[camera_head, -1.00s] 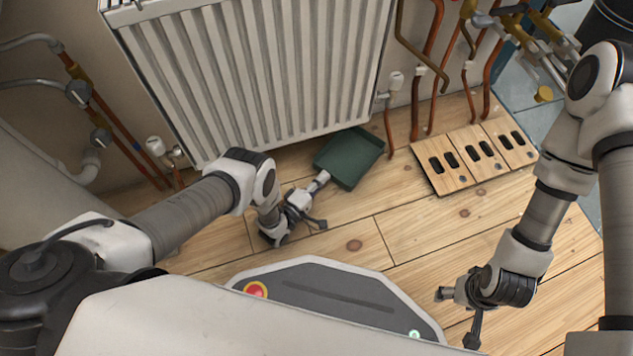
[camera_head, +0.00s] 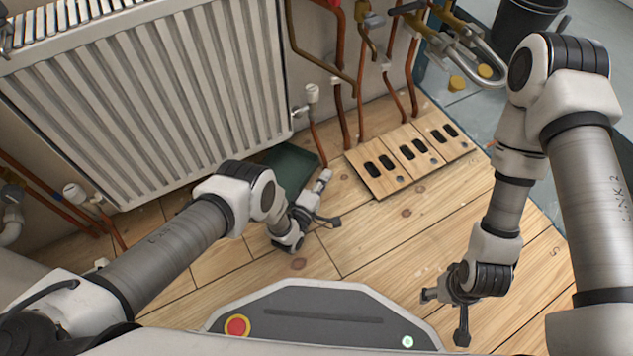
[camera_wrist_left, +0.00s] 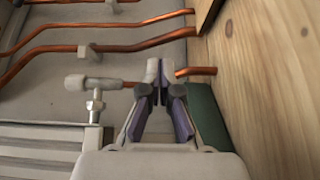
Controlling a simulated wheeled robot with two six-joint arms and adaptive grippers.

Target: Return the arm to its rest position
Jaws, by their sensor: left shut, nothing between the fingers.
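My left arm comes in from the left in the head view, over the wooden floor. Its gripper (camera_head: 324,179) is shut and empty, just right of the dark green tray. It also shows in the left wrist view (camera_wrist_left: 159,80), with its fingertips together and nothing between them. My right arm hangs down at the right, and its gripper (camera_head: 428,295) is near the front of my base. It is too small and turned away to tell whether it is open or shut.
The green tray (camera_head: 291,163) lies by the radiator (camera_head: 150,95), partly hidden by my left arm. A wooden panel with slots (camera_head: 375,190) lies under copper pipes (camera_head: 345,110). A black bucket (camera_head: 525,25) stands at the back right. The plank floor between my arms is clear.

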